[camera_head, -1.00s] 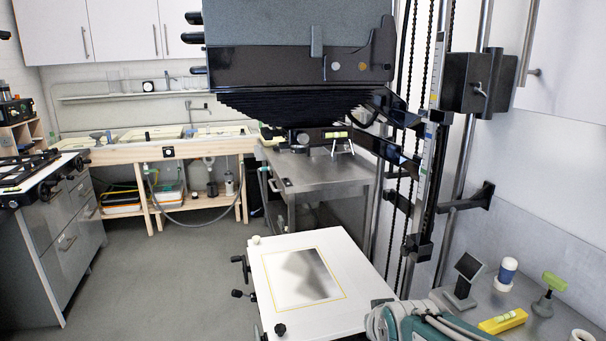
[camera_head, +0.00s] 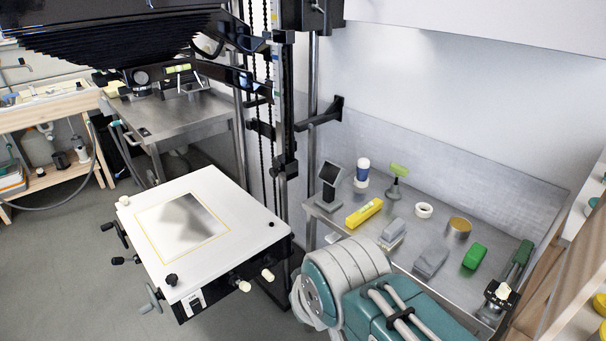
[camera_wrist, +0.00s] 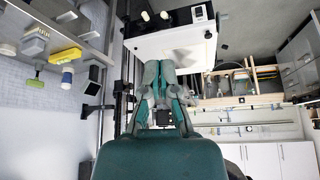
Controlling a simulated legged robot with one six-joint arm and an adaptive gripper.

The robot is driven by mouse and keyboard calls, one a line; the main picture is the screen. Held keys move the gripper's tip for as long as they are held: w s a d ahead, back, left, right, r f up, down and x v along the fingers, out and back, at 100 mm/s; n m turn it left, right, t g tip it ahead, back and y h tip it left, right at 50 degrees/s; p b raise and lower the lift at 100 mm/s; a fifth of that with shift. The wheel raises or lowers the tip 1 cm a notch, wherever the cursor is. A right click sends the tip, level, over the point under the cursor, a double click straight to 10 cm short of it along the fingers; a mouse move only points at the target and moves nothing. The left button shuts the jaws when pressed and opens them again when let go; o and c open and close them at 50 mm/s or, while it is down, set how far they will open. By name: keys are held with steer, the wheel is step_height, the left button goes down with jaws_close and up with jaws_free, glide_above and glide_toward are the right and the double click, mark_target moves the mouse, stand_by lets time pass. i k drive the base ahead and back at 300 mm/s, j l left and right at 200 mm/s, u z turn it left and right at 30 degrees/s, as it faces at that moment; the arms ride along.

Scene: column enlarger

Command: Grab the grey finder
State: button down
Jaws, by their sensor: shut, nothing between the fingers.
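I take the grey finder to be the dark grey stand with a tilted square plate (camera_head: 329,178) at the left end of the metal shelf in the head view, though I cannot be sure. It stands upright, with nothing holding it. In the wrist view, where the room appears upside down, the stand (camera_wrist: 94,75) is at the left. My gripper (camera_wrist: 159,68) shows only in the wrist view, shut and empty, apart from the stand and in front of the white board. In the head view only my teal arm shows.
The metal shelf (camera_head: 340,215) also holds a yellow level (camera_head: 364,213), a blue-and-white jar (camera_head: 362,173), a green-topped stand (camera_head: 398,181), two grey blocks, a tape roll and a green block. The enlarger column (camera_head: 279,110) and white board (camera_head: 188,228) stand to its left.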

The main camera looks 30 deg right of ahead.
mark_target(331, 173)
steer(key=i+z, duration=0.1)
steer(key=z, duration=0.35)
steer(key=i+z, duration=0.1)
steer(key=z, duration=0.35)
steer(key=i+j+z, duration=0.1)
steer(key=z, duration=0.3)
steer(key=i+j+z, duration=0.3)
steer(key=i+j, duration=0.15)
steer(key=j, duration=0.25)
steer(key=i+j+z, duration=0.15)
steer(key=j, duration=0.25)
steer(key=i+j+z, duration=0.1)
steer(key=i+j, duration=0.15)
steer(key=j, duration=0.15)
